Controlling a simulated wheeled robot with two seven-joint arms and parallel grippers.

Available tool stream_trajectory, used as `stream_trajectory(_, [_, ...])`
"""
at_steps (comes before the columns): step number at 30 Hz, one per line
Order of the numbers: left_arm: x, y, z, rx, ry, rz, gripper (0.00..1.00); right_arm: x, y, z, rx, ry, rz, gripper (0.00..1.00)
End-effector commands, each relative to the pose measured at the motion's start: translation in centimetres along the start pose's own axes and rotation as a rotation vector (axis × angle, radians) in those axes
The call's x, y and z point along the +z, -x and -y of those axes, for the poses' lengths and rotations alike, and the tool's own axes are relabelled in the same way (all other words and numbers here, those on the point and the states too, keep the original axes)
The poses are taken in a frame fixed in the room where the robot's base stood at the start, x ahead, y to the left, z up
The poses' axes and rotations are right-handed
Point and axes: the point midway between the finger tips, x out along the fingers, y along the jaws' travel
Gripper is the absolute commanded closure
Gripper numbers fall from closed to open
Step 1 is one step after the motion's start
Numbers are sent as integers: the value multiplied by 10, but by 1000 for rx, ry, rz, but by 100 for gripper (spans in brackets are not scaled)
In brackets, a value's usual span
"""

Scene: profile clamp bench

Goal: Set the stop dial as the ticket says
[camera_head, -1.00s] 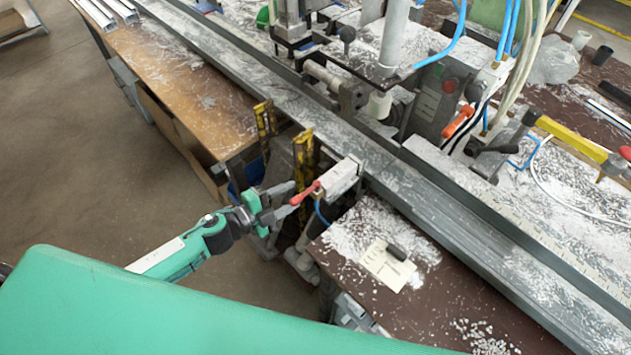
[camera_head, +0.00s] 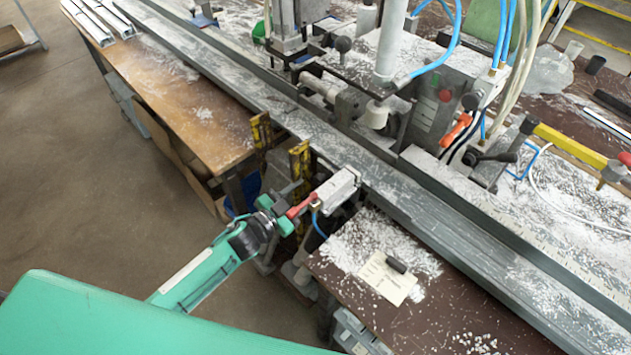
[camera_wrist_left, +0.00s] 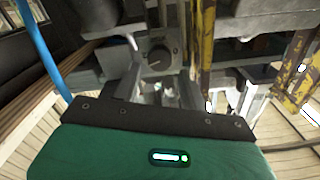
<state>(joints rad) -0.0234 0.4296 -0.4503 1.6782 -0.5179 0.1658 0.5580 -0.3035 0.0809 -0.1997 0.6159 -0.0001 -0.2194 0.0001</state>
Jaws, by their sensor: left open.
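The stop dial, a dark round knob on a light grey plate (camera_wrist_left: 157,57), faces me in the left wrist view; its setting is too small to read. In the head view I cannot make out the dial. The ticket seems to be the pale paper (camera_head: 384,280) on the brown bench top, with a small dark block on it; its writing is unreadable. My left gripper (camera_head: 290,205) is open beside the red lever (camera_head: 302,206) and the grey clamp box (camera_head: 338,187). Contact cannot be told. My right gripper is not in view.
Yellow worn posts (camera_head: 299,163) stand close behind the left gripper. A long metal rail (camera_head: 420,203) crosses the bench, covered in pale shavings. A blue hose (camera_head: 320,226) hangs below the clamp box. The floor (camera_head: 95,190) at left is clear.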

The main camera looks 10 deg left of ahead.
Motion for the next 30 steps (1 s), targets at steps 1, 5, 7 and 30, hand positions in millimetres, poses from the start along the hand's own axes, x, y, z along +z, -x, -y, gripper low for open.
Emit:
stream_trajectory(1, [-2, -11, 0, -1, 0, -1, 57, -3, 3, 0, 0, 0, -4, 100])
stream_trajectory(5, [-1, -30, 1, -1, 1, -1, 57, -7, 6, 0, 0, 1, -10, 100])
stream_trajectory(7, [-1, -38, 0, -1, 0, 0, 57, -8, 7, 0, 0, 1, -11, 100])
stream_trajectory(30, [1, -50, -1, 1, -12, 0, 89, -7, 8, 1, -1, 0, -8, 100])
